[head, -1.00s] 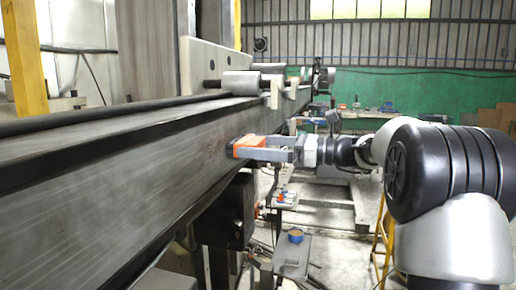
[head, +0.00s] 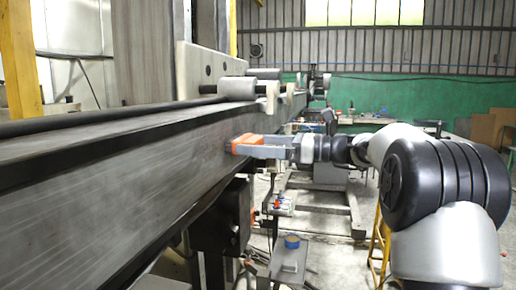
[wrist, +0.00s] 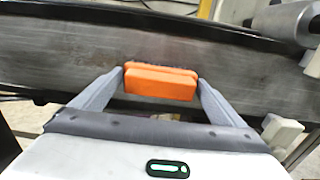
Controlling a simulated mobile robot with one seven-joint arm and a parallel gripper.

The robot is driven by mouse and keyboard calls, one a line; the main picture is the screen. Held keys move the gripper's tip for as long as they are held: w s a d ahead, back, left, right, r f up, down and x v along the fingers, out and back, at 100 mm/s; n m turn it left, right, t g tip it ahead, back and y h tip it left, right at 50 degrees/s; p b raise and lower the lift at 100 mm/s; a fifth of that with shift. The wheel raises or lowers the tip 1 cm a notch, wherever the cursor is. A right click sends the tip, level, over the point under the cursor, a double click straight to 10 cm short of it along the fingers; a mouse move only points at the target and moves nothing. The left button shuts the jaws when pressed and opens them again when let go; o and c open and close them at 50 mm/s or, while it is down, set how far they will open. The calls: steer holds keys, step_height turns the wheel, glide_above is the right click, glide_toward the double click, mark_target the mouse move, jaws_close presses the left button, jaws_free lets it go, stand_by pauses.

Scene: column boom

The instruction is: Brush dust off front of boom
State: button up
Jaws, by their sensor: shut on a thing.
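The boom (head: 110,185) is a long grey steel beam running from the near left away into the distance in the head view. Its front face also crosses the wrist view (wrist: 60,60). My gripper (head: 268,148) is shut on an orange brush (head: 243,144), which also shows between both fingers in the wrist view (wrist: 160,84). The brush's dark bristle side faces the boom's front, at or very near it; contact is hidden. The face around the brush looks mostly grey, with faint brownish marks in the wrist view.
Rollers (head: 237,88) and a pale plate (head: 203,72) sit on top of the boom. A dark box (head: 222,215) hangs below it. A small grey table with a blue-rimmed tin (head: 292,241) stands below my arm. A yellow ladder (head: 379,245) is behind my arm.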

steer(key=shift+s+a+b, duration=0.8)
steer(key=shift+s+a, duration=0.95)
steer(key=shift+s, duration=3.05)
steer(key=shift+s+a+b, duration=0.8)
steer(key=shift+s+a, duration=0.9)
steer(key=shift+s, duration=3.1)
steer(key=shift+w+d+r+p, duration=0.2)
steer(key=shift+w+d+p, duration=0.75)
steer(key=shift+w, duration=2.45)
steer(key=shift+w+d+r+p, duration=0.35)
steer(key=shift+w+d, duration=1.15)
steer(key=shift+w, duration=1.95)
steer(key=shift+w+d+r+p, duration=0.1)
steer(key=shift+w+d+p, duration=0.9)
steer(key=shift+w, duration=2.4)
steer(key=shift+d, duration=0.35)
steer(key=shift+v, duration=2.9)
